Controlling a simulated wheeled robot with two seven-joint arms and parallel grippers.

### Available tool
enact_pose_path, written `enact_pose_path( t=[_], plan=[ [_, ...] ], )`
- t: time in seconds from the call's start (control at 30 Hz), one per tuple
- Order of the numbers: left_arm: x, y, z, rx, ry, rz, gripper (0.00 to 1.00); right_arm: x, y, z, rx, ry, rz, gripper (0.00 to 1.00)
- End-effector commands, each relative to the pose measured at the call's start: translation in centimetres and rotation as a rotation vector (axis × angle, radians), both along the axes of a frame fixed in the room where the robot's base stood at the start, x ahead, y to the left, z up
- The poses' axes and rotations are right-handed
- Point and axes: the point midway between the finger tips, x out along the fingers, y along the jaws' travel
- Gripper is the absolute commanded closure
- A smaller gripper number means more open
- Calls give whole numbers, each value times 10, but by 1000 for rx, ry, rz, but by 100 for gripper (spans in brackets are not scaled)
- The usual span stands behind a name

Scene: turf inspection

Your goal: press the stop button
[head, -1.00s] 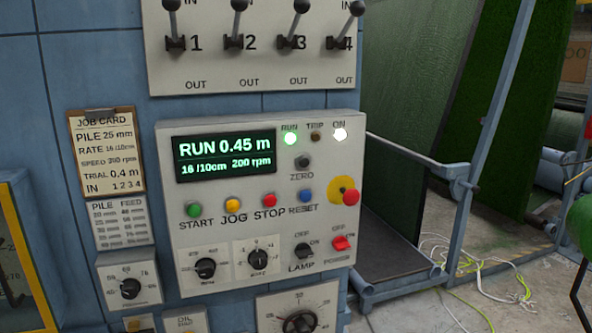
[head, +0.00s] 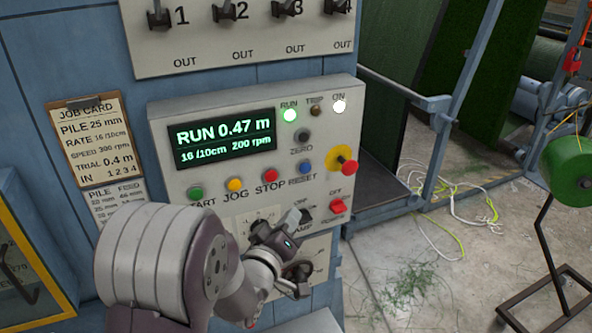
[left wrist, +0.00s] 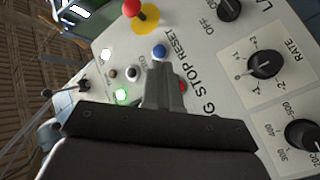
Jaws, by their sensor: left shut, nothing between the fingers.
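The red STOP button (head: 270,175) is on the sloping control panel (head: 170,222), between the yellow JOG button (head: 235,184) and the blue RESET button (head: 305,167). The lit display (head: 225,140) reads RUN 0.47 m, and the green RUN lamp (head: 290,115) is lit. My left gripper (head: 303,212) is shut and empty, in front of the panel below the RESET button in the head view. In the left wrist view the gripper fingers (left wrist: 163,72) partly hide the red STOP button (left wrist: 183,87). No contact with it can be made out. My right gripper is out of view.
A red mushroom knob on a yellow plate (head: 342,160) and a red power switch (head: 337,205) sit to the right. Several levers (head: 225,12) are above the panel. A green reel (head: 567,167) stands at the right.

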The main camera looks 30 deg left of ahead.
Motion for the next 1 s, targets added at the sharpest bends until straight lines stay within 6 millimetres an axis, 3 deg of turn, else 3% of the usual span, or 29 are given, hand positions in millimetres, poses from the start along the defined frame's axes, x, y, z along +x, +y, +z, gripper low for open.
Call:
enact_pose_path(
  t=[0.13, 0.57, 1.0],
  plan=[
    [0, -2, 16, -64, -83, -13, 100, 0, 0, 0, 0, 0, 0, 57],
    [3, 1, 16, -81, -85, -14, 100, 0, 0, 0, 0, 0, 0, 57],
    [41, 46, 16, -79, -85, -12, 100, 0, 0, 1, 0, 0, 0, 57]
  ],
)
